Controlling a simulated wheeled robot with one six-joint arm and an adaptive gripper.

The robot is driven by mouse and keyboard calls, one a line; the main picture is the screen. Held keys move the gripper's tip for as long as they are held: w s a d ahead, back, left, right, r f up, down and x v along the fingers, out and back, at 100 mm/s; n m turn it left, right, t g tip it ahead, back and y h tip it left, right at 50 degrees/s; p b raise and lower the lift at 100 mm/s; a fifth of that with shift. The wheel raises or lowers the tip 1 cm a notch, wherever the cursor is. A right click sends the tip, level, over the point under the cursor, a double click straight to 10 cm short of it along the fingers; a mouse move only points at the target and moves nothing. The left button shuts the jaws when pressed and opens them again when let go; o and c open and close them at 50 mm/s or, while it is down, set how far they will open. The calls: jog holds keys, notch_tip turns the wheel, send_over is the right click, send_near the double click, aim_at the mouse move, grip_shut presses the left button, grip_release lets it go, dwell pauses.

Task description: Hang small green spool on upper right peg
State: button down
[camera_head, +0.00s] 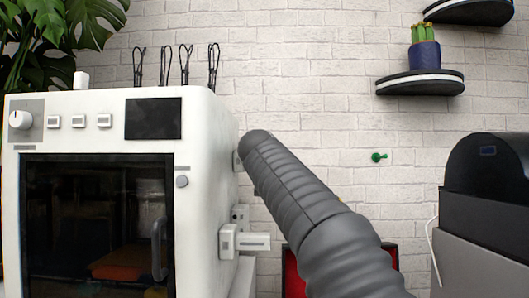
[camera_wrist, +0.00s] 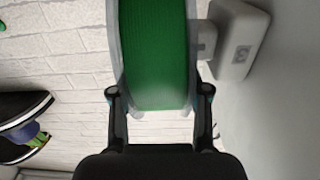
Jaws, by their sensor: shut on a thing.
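In the wrist view, a green spool (camera_wrist: 154,45) with pale, translucent flanges is between the two fingers of my gripper (camera_wrist: 158,92). The fingers are shut on its flanges, one on each side. Its upper part is cut off by the frame. In the head view, a small green peg (camera_head: 378,157) sticks out of the white brick wall, right of my arm. A green bit at the left edge of the wrist view (camera_wrist: 14,26) may be this peg. The gripper and spool do not show in the head view. Any other pegs are hidden or out of view.
A white 3D printer (camera_head: 110,145) stands left, with a white box (camera_wrist: 238,38) on its side close to the spool. Above the peg is a shelf (camera_head: 420,84) with a potted cactus (camera_head: 425,52). A black machine (camera_head: 488,165) stands right. Wall around the peg is clear.

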jog(key=shift+w+a+f, duration=0.15)
jog(key=shift+f, duration=0.3)
jog(key=shift+w+a+f, duration=0.1)
jog(key=shift+a+f, duration=0.05)
jog(key=shift+f, duration=0.25)
jog(key=shift+c, duration=2.3)
grip_release()
jog(key=shift+s+f, duration=0.1)
jog(key=shift+s, duration=0.25)
jog(key=s+r, duration=0.1)
jog(key=s, duration=0.7)
jog(key=shift+d+r, duration=0.35)
jog(key=shift+d, duration=0.05)
